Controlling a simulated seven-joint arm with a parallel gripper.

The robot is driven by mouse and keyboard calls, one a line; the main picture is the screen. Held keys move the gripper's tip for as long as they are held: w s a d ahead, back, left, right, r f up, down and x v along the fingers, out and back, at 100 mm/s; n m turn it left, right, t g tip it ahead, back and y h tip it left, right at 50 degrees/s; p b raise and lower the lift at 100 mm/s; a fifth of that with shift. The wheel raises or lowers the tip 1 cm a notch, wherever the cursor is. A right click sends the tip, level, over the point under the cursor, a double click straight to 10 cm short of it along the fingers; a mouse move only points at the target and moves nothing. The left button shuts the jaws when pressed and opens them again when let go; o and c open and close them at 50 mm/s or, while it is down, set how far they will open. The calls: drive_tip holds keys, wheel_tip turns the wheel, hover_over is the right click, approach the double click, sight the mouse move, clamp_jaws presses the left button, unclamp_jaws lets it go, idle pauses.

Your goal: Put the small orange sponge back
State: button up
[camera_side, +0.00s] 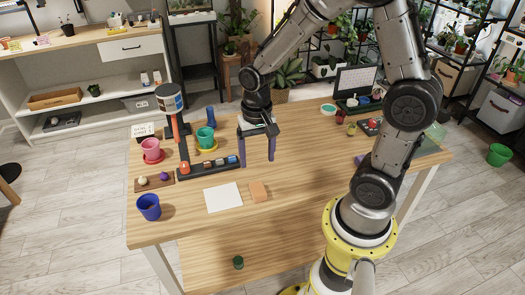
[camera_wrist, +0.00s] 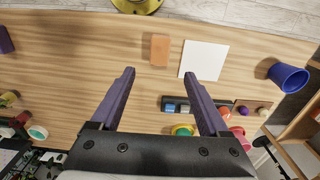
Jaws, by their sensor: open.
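The small orange sponge (camera_side: 258,191) lies flat on the wooden table, just right of a white square sheet (camera_side: 222,197). In the wrist view the sponge (camera_wrist: 160,50) is beyond the fingertips, with the white sheet (camera_wrist: 204,60) beside it on the right and a gap between them. My gripper (camera_side: 257,163) is open and empty, above the table and behind the sponge in the side view. Its two purple fingers point down. In the wrist view the gripper (camera_wrist: 160,75) shows its fingers wide apart with only bare wood between them.
A dark tray (camera_side: 229,168) with small items lies left of my gripper. Teal (camera_side: 206,138), pink (camera_side: 151,149) and blue (camera_side: 148,207) pots stand to the left. A dark post with a labelled can (camera_side: 170,98) rises behind. The table front is clear.

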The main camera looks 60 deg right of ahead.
drive_tip(key=s+a+r+n+t, duration=0.2)
drive_tip(key=s+r+n, duration=0.2)
drive_tip(key=s+r, duration=0.2)
drive_tip(key=s+a+r+n+t, duration=0.1)
drive_tip(key=s+r+n+t, duration=0.2)
drive_tip(key=r, duration=0.6)
drive_tip(key=s+n, duration=0.2)
drive_tip(key=s, duration=0.1)
drive_tip(key=shift+s+a+r+t, duration=0.2)
drive_tip(key=shift+a+t, duration=0.1)
drive_tip(key=shift+a, duration=0.1)
